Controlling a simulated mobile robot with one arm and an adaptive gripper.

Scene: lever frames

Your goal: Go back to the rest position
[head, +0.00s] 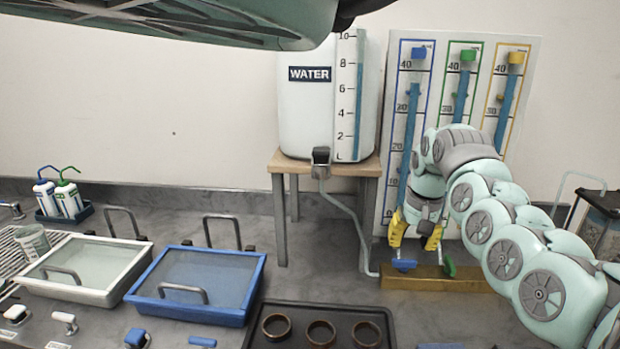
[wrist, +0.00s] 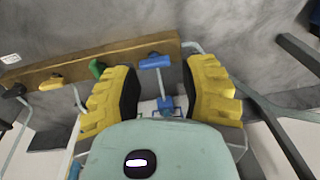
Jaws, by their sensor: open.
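My gripper (head: 416,240) is open, its two yellow fingers pointing down in front of the gauge board (head: 523,150). In the head view it is just above a blue lever (head: 404,265) and a green lever (head: 449,267) on a wooden bar (head: 470,284). In the wrist view the blue lever (wrist: 155,62) lies between and a little beyond the fingertips of my gripper (wrist: 160,76). The green lever (wrist: 97,68) is beside the left finger, and a yellow lever (wrist: 50,83) is further left. I see no lever clamped. My arm hides the board's lower right.
A water tank (head: 308,110) stands on a wooden stand (head: 278,166), its hose running down near the bar. A dark tray with rings (head: 258,308), a blue basin (head: 225,310) and a white basin (head: 75,295) fill the front. Wash bottles (head: 62,200) stand at left.

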